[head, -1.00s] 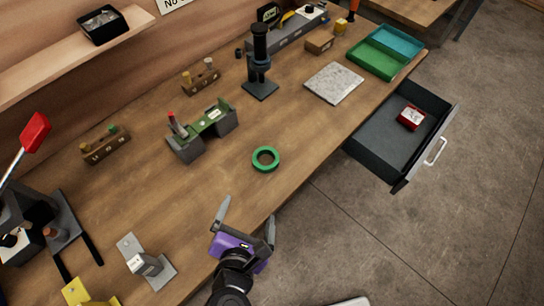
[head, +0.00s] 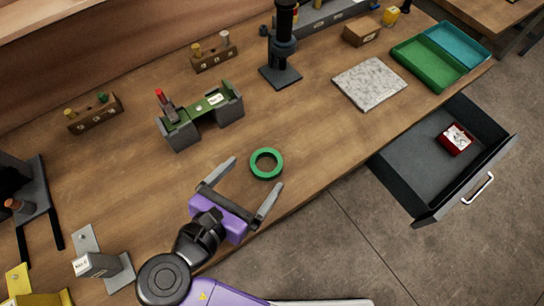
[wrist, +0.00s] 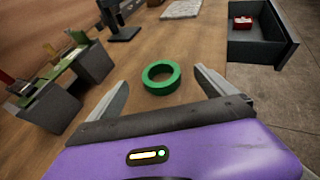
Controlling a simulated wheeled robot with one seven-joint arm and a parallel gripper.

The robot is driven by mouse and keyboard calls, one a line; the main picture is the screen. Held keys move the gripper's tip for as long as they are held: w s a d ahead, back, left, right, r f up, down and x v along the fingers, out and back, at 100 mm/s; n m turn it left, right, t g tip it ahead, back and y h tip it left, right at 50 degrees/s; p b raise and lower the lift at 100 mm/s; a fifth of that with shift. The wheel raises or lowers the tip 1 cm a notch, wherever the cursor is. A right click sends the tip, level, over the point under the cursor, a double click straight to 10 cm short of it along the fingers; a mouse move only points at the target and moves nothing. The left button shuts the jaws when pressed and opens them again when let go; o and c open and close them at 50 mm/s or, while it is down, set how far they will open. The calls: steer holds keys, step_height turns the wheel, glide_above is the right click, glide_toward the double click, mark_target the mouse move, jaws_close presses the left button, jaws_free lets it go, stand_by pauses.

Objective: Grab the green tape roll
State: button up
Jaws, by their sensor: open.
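The green tape roll (head: 266,151) lies flat on the wooden workbench (head: 330,140), near its front edge. It also shows in the wrist view (wrist: 161,66), ahead of my gripper and roughly between the lines of its two fingers. My gripper (head: 249,177), purple with grey fingers, is open and empty. Its fingertips point toward the tape roll and are short of it, apart from it. In the wrist view both fingers (wrist: 159,80) are spread wide at either side of the roll.
A green and grey fixture (head: 200,115) stands left of the roll. A dark microscope-like stand (head: 283,60) and a stone slab (head: 369,83) are behind. An open drawer (head: 420,150) with a red box (head: 456,139) juts out at right. The bench around the roll is clear.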

mark_target(273, 153)
steer(key=shift+f+x, duration=0.15)
steer(key=shift+x, duration=1.65)
steer(key=shift+f+x, duration=0.1)
steer(key=shift+x, duration=1.7)
steer(key=shift+s, duration=0.15)
steer(key=c, duration=1.4)
steer(key=shift+c, duration=0.3)
steer(key=shift+a+r, duration=0.1)
steer(key=shift+r, duration=0.05)
